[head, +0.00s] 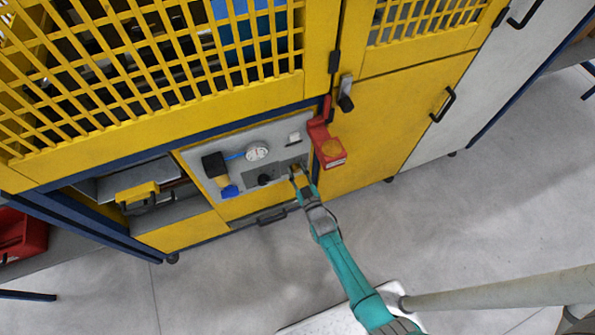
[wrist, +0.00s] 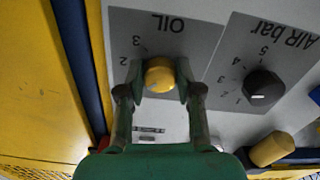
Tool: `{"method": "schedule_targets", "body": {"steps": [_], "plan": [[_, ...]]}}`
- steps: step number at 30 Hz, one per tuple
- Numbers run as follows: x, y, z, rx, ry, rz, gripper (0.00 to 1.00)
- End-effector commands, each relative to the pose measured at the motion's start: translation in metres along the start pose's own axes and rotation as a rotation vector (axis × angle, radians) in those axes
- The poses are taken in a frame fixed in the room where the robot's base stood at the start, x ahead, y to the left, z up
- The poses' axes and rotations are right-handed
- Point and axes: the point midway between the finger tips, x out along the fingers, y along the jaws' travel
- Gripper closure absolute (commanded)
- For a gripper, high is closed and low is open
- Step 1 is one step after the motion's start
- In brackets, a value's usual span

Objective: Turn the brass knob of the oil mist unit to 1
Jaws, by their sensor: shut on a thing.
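The brass knob (wrist: 159,72) sits on the grey OIL plate (wrist: 190,33), which appears upside down in the wrist view. Numbers 3 and 2 show on the plate beside the knob; no 1 can be made out around it. A faint pale mark shows on the knob's face, but its exact heading is hard to read. My gripper (wrist: 158,84) is shut on the knob, one finger on each side. In the head view, my gripper (head: 297,178) reaches the right part of the oil mist unit's pale panel (head: 232,143), largely covering the knob.
A black AIR bar knob (wrist: 264,87) sits close beside the OIL plate. A gauge (head: 257,152) and a black-and-blue filter (head: 217,168) are farther left. A red box (head: 327,145) juts out just right of my gripper. Open floor (head: 440,210) lies in front.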

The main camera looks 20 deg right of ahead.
Motion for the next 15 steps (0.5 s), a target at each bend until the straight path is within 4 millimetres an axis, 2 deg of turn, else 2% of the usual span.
{"method": "schedule_targets", "body": {"steps": [7, 8, 10, 11, 15], "plan": [[-0.0001, -0.0003, 0.0003, -0.001, -0.001, -0.001, 1.00], [-0.0001, -0.0003, 0.0003, -0.001, -0.001, -0.001, 0.60], [-0.0001, -0.0003, 0.0003, -0.001, -0.001, -0.001, 0.43], [-0.0001, -0.0002, 0.0003, -0.001, -0.001, -0.001, 0.40], [-0.0001, -0.0002, 0.0002, -0.001, 0.000, 0.000, 0.40]]}}
